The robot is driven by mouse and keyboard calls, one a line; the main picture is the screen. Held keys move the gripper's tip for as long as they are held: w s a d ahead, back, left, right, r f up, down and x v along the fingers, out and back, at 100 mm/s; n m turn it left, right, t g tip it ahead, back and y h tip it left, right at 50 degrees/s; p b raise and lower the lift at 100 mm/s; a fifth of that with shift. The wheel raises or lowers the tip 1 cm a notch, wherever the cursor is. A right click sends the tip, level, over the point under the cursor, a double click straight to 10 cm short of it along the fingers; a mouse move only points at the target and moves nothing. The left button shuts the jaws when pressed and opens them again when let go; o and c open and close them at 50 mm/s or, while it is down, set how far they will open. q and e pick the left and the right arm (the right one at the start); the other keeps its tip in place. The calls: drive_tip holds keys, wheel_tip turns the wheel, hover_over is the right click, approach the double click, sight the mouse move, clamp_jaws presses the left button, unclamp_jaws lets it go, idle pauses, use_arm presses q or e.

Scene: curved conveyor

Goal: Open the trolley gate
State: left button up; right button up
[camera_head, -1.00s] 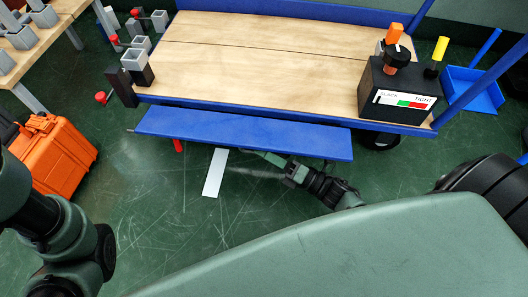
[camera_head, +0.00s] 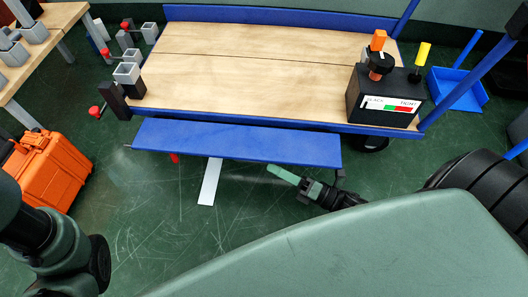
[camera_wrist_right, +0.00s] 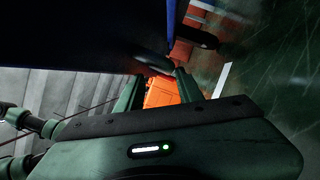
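The trolley (camera_head: 250,60) has a wooden deck with blue edges. A long blue panel (camera_head: 235,143), which looks like its gate, lies along the deck's near side, tilted outward and slightly lower than the deck. My right gripper (camera_head: 272,169) is just in front of the panel's near edge, toward its right end, pointing left. In the right wrist view my right gripper (camera_wrist_right: 155,82) has its fingers apart with nothing held. A dark blue surface (camera_wrist_right: 75,35), likely the panel, fills the upper left there. My left arm shows at the lower left; its gripper is out of view.
A black box (camera_head: 385,97) with a slack/tight gauge stands on the deck's right end. An orange case (camera_head: 43,170) is on the floor at left. A white strip (camera_head: 210,182) lies on the green floor below the panel. A blue tray (camera_head: 455,88) is behind right.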

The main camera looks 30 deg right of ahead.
drive_tip(key=shift+v, duration=0.8)
drive_tip(key=f+b+v, duration=0.1)
drive_tip(key=b+v, duration=0.1)
drive_tip(key=v, duration=0.7)
drive_tip(key=shift+w+d+f+b, duration=0.15)
drive_tip(key=shift+w+d+b, duration=0.15)
drive_tip(key=shift+w+b, duration=0.1)
